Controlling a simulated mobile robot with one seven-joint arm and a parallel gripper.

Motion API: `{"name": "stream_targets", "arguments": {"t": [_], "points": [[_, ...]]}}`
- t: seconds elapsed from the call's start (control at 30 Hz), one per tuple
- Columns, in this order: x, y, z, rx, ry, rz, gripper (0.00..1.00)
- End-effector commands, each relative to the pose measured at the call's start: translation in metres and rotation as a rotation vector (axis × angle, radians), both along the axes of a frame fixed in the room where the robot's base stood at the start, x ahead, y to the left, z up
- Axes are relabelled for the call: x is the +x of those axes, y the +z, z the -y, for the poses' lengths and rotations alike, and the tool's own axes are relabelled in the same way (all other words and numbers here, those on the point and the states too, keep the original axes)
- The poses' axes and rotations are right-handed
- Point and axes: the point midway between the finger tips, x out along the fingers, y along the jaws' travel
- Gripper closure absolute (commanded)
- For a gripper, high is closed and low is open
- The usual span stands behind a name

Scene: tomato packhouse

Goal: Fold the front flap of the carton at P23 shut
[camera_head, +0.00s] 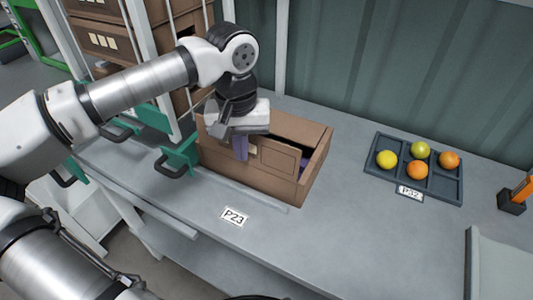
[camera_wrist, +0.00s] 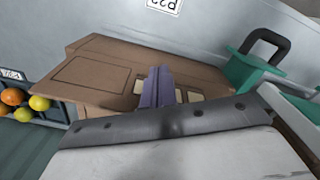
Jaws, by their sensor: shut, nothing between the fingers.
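The brown carton (camera_head: 312,172) stands on the grey bench behind the P23 label (camera_head: 235,216). Its front flap (camera_head: 278,157) is the panel with an outlined rectangle and pale patches; it is tilted, and a dark gap with something purple inside shows at the right end. In the wrist view the flap (camera_wrist: 95,76) spreads out beyond my fingers. My gripper (camera_head: 241,152) is shut and empty, its purple fingers pointing down at the flap's left half. The fingers also show in the wrist view (camera_wrist: 157,86), overlapping the flap; whether they touch it I cannot tell.
A dark tray (camera_head: 375,168) with several yellow and orange fruits stands at right behind the P32 label (camera_head: 409,192). Green clamp-like fixtures with dark handles (camera_head: 178,160) stand close to the carton's left. A rack of brown cartons (camera_head: 97,40) is behind.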

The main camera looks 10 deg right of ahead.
Motion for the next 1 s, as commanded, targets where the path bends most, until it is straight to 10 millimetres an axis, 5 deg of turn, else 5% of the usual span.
{"name": "stream_targets", "arguments": {"t": [1.0], "points": [[0.037, 0.000, 0.023, 0.003, 0.008, 0.010, 1.00]]}}
